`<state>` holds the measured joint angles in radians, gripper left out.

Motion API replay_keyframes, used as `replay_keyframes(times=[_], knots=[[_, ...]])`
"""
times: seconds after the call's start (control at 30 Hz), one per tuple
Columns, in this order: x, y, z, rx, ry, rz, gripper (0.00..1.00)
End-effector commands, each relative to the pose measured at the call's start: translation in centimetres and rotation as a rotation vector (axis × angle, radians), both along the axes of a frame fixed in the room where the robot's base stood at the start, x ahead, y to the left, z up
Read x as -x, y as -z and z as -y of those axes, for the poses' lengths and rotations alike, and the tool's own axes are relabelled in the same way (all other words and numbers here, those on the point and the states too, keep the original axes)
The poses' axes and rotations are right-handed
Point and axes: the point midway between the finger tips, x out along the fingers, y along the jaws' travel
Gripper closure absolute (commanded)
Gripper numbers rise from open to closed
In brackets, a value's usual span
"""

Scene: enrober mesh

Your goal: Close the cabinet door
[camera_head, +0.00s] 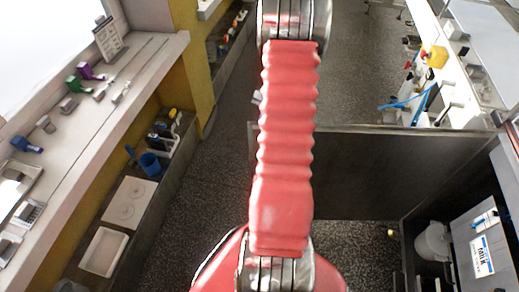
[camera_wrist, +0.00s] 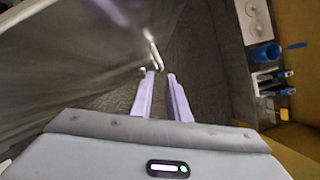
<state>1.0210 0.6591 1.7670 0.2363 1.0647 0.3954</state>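The cabinet door is a dark flat panel (camera_head: 370,172) standing out across the aisle from the counter at right in the head view, so it is open. In the wrist view the grey door (camera_wrist: 75,65) fills the left side, with a slim pale handle (camera_wrist: 152,48) near its edge. My gripper (camera_wrist: 161,76) has its two pale fingers apart with floor showing between them. The fingertips are just short of the handle's lower end in the picture; I cannot tell whether they touch it. In the head view my red arm hides part of the door and the gripper is not visible.
The right-hand cabinet holds a white bucket (camera_head: 432,241) and a labelled panel (camera_head: 482,256). A counter (camera_head: 75,150) with tools runs along the left, above a low shelf with a blue cup (camera_head: 150,164) and white trays (camera_head: 104,251). Speckled floor (camera_head: 208,185) is clear between.

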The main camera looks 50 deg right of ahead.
Motion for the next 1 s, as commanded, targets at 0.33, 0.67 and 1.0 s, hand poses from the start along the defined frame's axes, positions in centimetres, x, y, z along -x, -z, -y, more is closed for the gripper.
replay_keyframes(times=[0.33,0.67,1.0], knots=[[0.0,5.0,-2.2,-0.003,0.0,-0.002,0.85],[0.0,7.3,-3.0,0.0,0.0,-0.001,0.85],[0.0,7.3,-3.0,0.0,0.001,0.0,0.92]])
